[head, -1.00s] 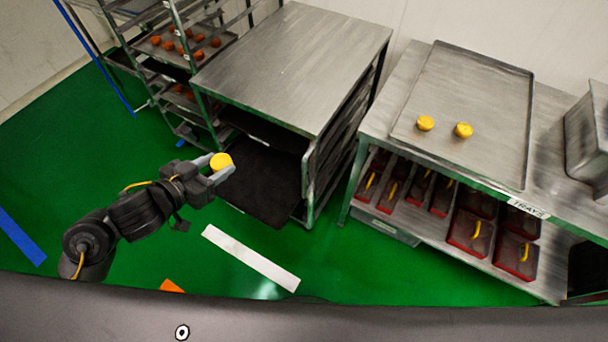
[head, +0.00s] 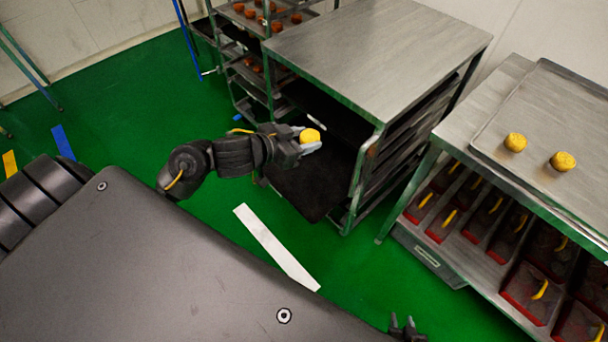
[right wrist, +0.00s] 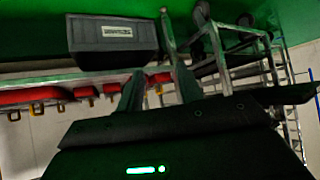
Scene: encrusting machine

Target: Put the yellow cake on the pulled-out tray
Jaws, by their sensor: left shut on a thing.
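My left gripper (head: 309,141) is shut on a yellow cake (head: 310,135) and holds it up beside the metal cabinet. In the head view the cake appears above the back part of the pulled-out dark tray (head: 308,190), which juts from the cabinet's open front near the floor. The cake's height above it is hard to tell. The gripper and forearm hide part of the tray. My right gripper (head: 407,327) shows at the bottom edge of the head view. In the right wrist view its fingers (right wrist: 157,88) stand apart, with nothing between them.
The cabinet (head: 375,50) has a flat steel top and stacked trays inside. At right, a table bears a tray (head: 550,115) with two yellow cakes (head: 515,142); red-edged trays (head: 530,290) sit below. A rack (head: 262,70) with orange-brown items stands behind.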

